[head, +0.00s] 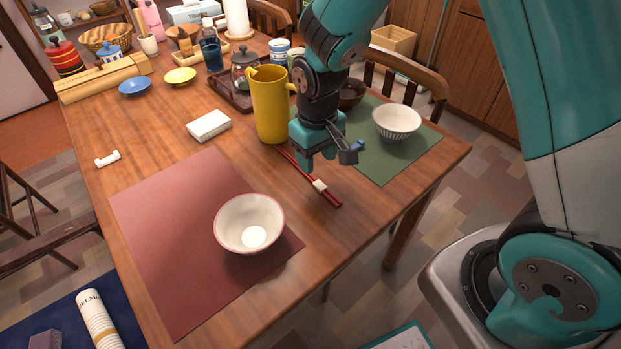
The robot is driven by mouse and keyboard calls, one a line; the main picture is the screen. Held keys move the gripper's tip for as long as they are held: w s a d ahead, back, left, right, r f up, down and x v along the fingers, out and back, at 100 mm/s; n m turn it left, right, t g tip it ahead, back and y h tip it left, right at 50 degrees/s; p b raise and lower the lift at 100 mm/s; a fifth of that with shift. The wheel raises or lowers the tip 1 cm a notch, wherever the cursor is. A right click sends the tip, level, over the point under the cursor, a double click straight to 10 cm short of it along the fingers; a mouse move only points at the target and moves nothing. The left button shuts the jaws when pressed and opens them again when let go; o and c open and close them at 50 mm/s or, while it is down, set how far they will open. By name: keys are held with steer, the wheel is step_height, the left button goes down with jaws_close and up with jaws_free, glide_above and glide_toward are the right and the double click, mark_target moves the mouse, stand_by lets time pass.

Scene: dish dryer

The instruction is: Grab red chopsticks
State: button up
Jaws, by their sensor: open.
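The red chopsticks (328,194) lie side by side on the wooden table, between the red placemat and the green placemat. A small white piece (319,186) sits at the chopsticks, closer to their near end. Their far end reaches towards the yellow pitcher and is partly hidden by my gripper. My gripper (331,163) is open and empty, above the table beside the chopsticks' far half. I cannot tell its exact height above them.
The tall yellow pitcher (271,105) stands close to the left of my gripper. A white bowl (249,223) sits on the red placemat (160,215). A striped bowl (397,121) sits on the green placemat (385,167). A white box (209,125) lies further left.

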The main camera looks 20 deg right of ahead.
mark_target(316, 181)
steer(key=f, duration=0.5)
steer(key=shift+s+a+f+b, duration=0.15)
steer(key=shift+s+b, duration=0.1)
steer(key=shift+b, duration=0.1)
jaws_close()
